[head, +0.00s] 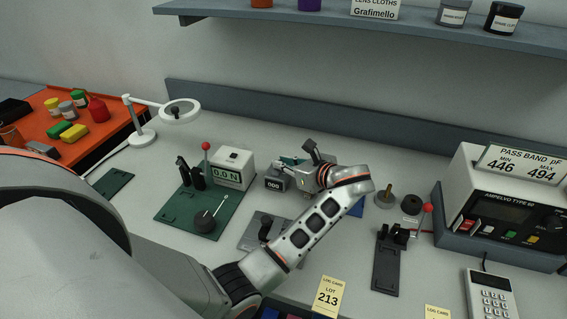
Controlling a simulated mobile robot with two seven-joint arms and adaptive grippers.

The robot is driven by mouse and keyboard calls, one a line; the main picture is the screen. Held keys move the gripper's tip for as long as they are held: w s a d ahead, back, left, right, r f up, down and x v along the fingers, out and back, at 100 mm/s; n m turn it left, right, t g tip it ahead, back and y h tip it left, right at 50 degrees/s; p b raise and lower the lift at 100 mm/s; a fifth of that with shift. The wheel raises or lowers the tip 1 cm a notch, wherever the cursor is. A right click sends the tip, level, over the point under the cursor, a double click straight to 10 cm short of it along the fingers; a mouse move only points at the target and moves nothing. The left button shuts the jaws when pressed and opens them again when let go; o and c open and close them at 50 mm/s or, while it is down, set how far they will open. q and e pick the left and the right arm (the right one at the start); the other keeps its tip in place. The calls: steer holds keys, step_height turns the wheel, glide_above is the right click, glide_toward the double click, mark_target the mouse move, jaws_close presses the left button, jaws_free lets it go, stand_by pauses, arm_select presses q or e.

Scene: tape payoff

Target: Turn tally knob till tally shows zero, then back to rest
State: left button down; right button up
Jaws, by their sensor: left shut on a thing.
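The tally (273,184) is a small dark grey box on the bench, right of the white force gauge. Its display appears to read 000, though the digits are small. My left gripper (298,173) comes in from the right side of the tally, at the end of my bent arm. It is shut on the tally knob, which its fingers and wrist hide. My right gripper is not in view.
A green plate (205,215) carries a red-knobbed lever and the white gauge (234,168) reading 0.0 N. A grey fixture (262,235) lies below my forearm. A black stand (388,262), a calculator (491,293) and the Ampelvo meter (500,207) are at right. A magnifier lamp (180,111) stands at left.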

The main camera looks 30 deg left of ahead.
arm_select(q)
steer(key=c, duration=2)
jaws_free()
